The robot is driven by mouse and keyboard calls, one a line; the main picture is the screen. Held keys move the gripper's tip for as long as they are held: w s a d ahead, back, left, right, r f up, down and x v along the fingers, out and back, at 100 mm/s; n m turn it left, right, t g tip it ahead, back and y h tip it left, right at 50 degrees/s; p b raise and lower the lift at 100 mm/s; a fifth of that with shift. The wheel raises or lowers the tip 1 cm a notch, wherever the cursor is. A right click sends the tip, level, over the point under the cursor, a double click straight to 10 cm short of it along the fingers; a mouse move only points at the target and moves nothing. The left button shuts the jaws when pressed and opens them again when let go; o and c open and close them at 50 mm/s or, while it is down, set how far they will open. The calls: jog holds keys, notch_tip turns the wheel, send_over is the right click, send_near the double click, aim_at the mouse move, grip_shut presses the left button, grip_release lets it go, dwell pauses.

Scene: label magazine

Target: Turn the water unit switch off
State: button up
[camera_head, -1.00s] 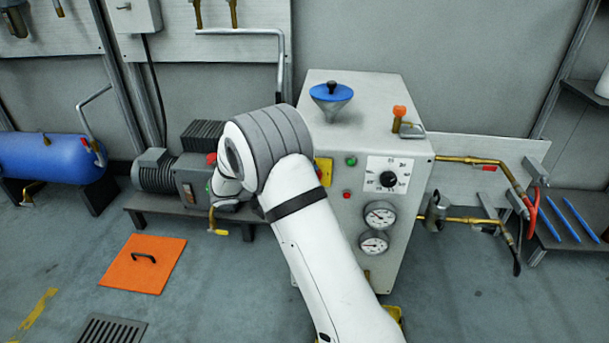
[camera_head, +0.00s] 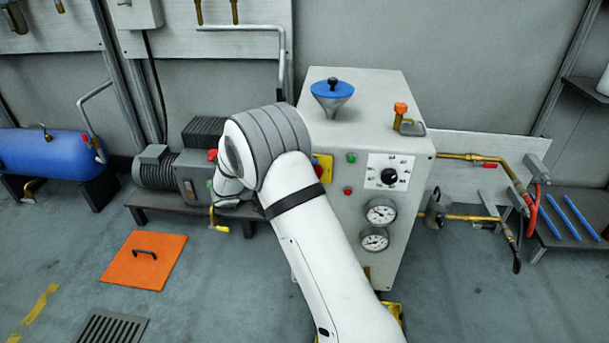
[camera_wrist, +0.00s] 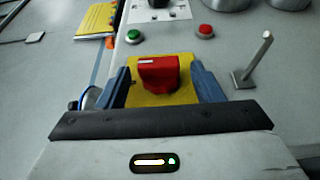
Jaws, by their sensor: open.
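The water unit (camera_head: 365,110) is a grey-white cabinet right of centre in the head view. Its red rotary switch (camera_wrist: 159,73) sits on a yellow plate (camera_wrist: 178,95) in the wrist view, its grip lying crosswise in the picture with a white mark on it. My gripper (camera_wrist: 165,82) is open, with one blue-grey finger on each side of the switch. A gap shows beside the knob; contact cannot be made out.
A green button (camera_wrist: 133,36) and a red button (camera_wrist: 204,31) lie just beyond the switch. A metal lever (camera_wrist: 253,62) stands right of the right finger. Two gauges (camera_head: 380,212) and a black dial (camera_head: 389,177) are on the same panel. An orange hatch (camera_head: 143,261) lies on the floor.

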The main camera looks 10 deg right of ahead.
jog(key=shift+a, duration=0.1)
jog(key=a+p, duration=0.2)
jog(key=a, duration=0.5)
jog(key=shift+s+a, duration=0.3)
jog(key=s+d+r+g+y+p, duration=0.2)
jog(key=s+d+r+y+p, duration=0.25)
jog(key=s+r+p, duration=0.45)
jog(key=s+d+r+g+y+p, duration=0.2)
jog(key=s+d+r+y+p, duration=0.3)
jog(key=r, duration=0.7)
jog(key=s+r+m+t+y+p, duration=0.1)
jog(key=s+r+t+y+p, duration=0.4)
jog(key=s+r+p, duration=1)
notch_tip(320, 180, up, 2)
jog(key=y+p, duration=0.2)
jog(key=y, duration=0.1)
jog(key=shift+a+y, duration=0.35)
